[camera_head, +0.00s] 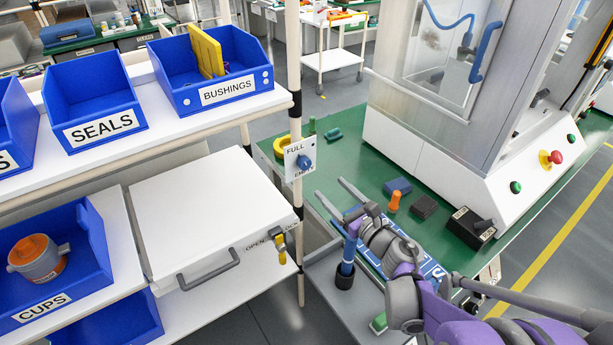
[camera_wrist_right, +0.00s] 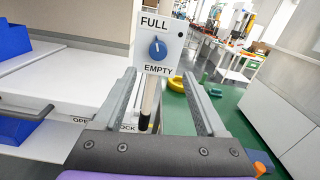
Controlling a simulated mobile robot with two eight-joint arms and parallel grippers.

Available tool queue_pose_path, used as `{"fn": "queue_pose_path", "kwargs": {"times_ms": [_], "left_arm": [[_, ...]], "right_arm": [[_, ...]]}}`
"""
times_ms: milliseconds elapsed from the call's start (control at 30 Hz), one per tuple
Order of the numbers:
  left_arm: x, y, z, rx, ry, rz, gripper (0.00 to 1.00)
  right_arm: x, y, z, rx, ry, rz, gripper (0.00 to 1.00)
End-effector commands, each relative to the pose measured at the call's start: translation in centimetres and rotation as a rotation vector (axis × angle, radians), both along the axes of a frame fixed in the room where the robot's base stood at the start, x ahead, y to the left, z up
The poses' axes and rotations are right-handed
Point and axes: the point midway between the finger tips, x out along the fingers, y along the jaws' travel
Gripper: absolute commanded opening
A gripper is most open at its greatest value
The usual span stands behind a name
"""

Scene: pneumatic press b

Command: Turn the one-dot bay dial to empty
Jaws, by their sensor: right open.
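A white dial plate (camera_head: 292,168) marked FULL at the top and EMPTY at the bottom is fixed to a rack post. Its round blue dial (camera_head: 305,161) also shows in the right wrist view (camera_wrist_right: 158,50). A small pale mark seems to sit near the dial's top, on the FULL side. My right gripper (camera_head: 331,189) is open and empty, apart from the dial. In the wrist view its fingers point toward the plate, with the dial between and beyond the tips. My left gripper is not in view.
A white lidded box (camera_head: 205,222) with a lock stands on the shelf left of the post. Blue bins, including the BUSHINGS bin (camera_head: 182,97), line the rack. The green bench (camera_head: 340,150) with loose small parts and a press (camera_head: 440,150) lies right.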

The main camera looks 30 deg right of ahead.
Motion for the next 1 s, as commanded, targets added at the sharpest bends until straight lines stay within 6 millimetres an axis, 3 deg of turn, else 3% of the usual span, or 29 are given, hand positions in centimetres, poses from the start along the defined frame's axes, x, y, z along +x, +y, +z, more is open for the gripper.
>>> {"fn": "queue_pose_path", "kwargs": {"times_ms": [167, 600, 800, 1000], "left_arm": [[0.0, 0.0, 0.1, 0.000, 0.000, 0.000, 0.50], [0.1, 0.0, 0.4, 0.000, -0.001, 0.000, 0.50], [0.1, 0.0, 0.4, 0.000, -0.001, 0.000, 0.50], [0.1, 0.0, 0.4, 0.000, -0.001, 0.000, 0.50]], "right_arm": [[1.6, 0.3, -0.1, -0.022, 0.001, 0.013, 0.74], [9.3, 0.9, 0.0, -0.018, 0.001, 0.010, 0.74], [10.6, 1.0, 0.0, -0.018, 0.000, 0.009, 0.74], [10.7, 1.0, 0.0, -0.017, 0.000, 0.008, 0.74]]}}
